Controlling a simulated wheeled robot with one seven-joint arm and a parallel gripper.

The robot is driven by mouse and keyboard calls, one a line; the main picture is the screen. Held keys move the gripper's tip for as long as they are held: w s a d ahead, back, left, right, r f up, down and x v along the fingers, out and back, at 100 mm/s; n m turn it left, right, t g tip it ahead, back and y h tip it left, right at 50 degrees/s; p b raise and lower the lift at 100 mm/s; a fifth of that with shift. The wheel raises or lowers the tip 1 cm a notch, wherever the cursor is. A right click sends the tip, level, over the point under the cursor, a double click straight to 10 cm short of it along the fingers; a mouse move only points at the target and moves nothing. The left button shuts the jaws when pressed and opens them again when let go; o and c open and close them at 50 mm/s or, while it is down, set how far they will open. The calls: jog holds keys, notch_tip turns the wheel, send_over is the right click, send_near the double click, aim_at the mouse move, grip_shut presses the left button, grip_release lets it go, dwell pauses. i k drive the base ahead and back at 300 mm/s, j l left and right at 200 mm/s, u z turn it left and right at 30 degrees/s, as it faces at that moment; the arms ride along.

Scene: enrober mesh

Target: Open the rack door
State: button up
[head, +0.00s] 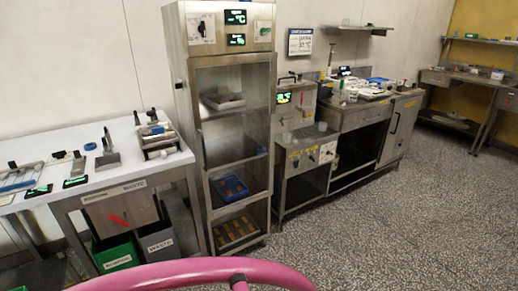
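The rack (183,110) is a tall stainless steel cabinet left of centre in the head view, upright against the wall. Its front has a steel-framed door (235,60) that appears clear and shut flush, though the clear pane is hard to make out. Behind it, shelves hold a pale tray (222,102) high up, a blue tray (231,187) lower down, and a tray of brown pieces (236,232) at the bottom. A small dark part (178,85) shows at the rack's left edge; I cannot tell whether it is a handle. My gripper is out of view.
A white-topped table (110,181) with tools stands left of the rack, with a green bin (115,255) and a grey bin (160,245) below. A steel machine (298,115) and a counter (362,118) stand to the right. Speckled floor (400,230) is clear at the front right.

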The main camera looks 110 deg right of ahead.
aim_at(191, 63)
jog(key=j+z, duration=0.1)
jog(key=z, duration=0.2)
jog(key=j+z, duration=0.1)
jog(key=z, duration=0.25)
jog(key=l+z, duration=0.1)
jog(key=z, duration=0.4)
jog(key=l+z, duration=0.15)
jog(key=z, duration=0.3)
jog(key=l+z, duration=0.15)
jog(key=z, duration=0.35)
jog(key=i+j+z, duration=0.15)
jog(key=z, duration=1.6)
jog(key=i+j, duration=0.05)
